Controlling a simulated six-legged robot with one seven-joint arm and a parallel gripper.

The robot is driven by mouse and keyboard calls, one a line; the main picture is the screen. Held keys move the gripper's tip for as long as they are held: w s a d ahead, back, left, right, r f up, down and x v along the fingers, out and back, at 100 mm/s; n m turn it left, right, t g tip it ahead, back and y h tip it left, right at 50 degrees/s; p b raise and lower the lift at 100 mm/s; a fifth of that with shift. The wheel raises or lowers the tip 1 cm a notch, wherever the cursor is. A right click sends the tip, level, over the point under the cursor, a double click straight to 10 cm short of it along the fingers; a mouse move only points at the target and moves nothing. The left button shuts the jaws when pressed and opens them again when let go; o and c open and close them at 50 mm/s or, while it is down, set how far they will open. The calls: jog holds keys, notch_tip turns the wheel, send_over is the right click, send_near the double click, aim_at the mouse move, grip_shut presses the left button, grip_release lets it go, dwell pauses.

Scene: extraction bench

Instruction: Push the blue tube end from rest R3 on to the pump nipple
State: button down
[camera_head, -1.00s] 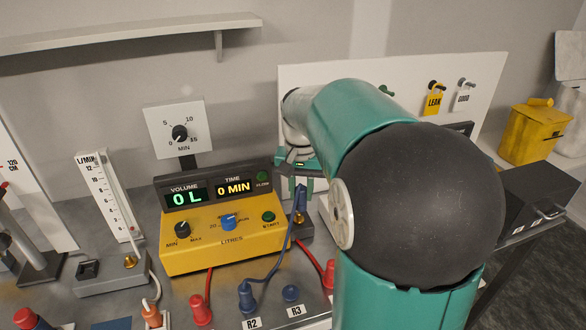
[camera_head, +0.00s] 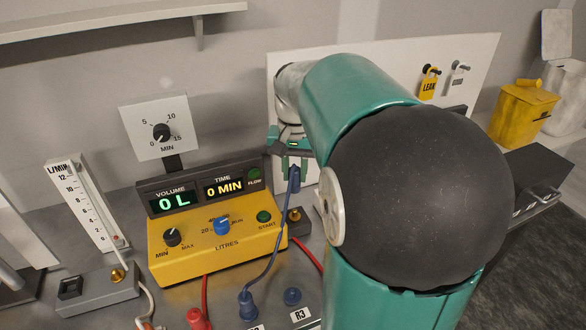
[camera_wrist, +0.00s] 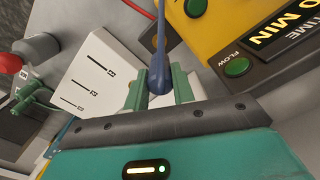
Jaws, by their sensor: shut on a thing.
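My gripper (camera_head: 293,163) is shut on the blue tube end (camera_head: 294,180), which hangs upright below the fingers. In the wrist view the blue tube end (camera_wrist: 158,80) sits between my two green fingers (camera_wrist: 157,92). Its blue tube runs down to a blue plug (camera_head: 247,305) on the bench. Rest R3 (camera_head: 292,296) is a short blue post with nothing on it. A small brass fitting, apparently the pump nipple (camera_head: 294,214), stands on a dark block right of the yellow pump (camera_head: 215,243). The tube end is above it and apart from it.
A red tube with a red plug (camera_head: 198,318) lies in front of the pump. A flow meter (camera_head: 88,205) stands at left, and a dial sign (camera_head: 160,127) behind the pump. A white board (camera_head: 460,55) with tags stands behind my arm. My arm hides the bench at right.

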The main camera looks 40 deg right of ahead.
aim_at(295, 184)
jog(key=shift+a+r, duration=0.1)
jog(key=shift+s+f, duration=0.15)
jog(key=shift+f, duration=2.75)
jog(key=shift+f, duration=1.55)
jog(key=c, duration=1.1)
grip_release()
notch_tip(295, 184, up, 14)
jog(key=shift+f, duration=0.1)
